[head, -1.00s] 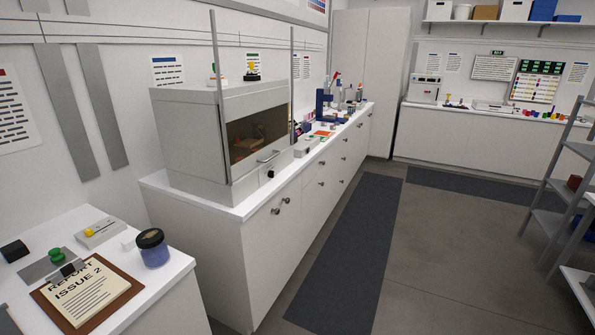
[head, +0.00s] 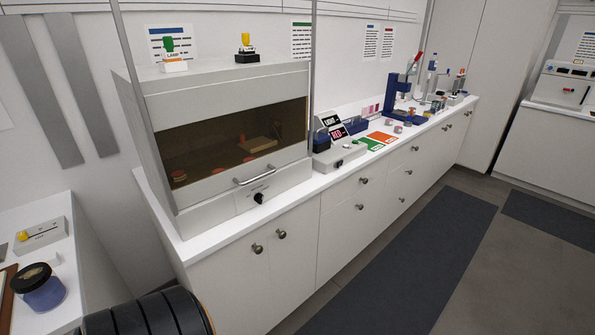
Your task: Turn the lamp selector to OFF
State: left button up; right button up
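A black rotary knob (head: 259,198) sits on the lower front panel of the grey hood (head: 220,82), below its handle (head: 256,173). Small lettering above the knob is too small to read, so I cannot tell its setting or be sure it is the lamp selector. On top of the hood, a white block marked LAMP (head: 173,65) carries a green piece (head: 169,44). A yellow piece on a black base (head: 246,46) stands to its right. Neither of my grippers shows in the head view.
A light box with a sign reading LIGHT RED (head: 333,128) stands right of the hood, near green (head: 371,144) and orange cards. A side table at left holds a blue jar (head: 38,288). A dark ribbed shape (head: 155,315) is unclear. The aisle mat (head: 415,250) is clear.

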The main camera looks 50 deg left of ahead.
aim_at(258, 197)
jog(key=i+u, duration=0.4)
jog(key=i+l+u, duration=0.2)
jog(key=u, duration=0.2)
jog(key=i+l+u, duration=0.65)
jog(key=u, duration=0.15)
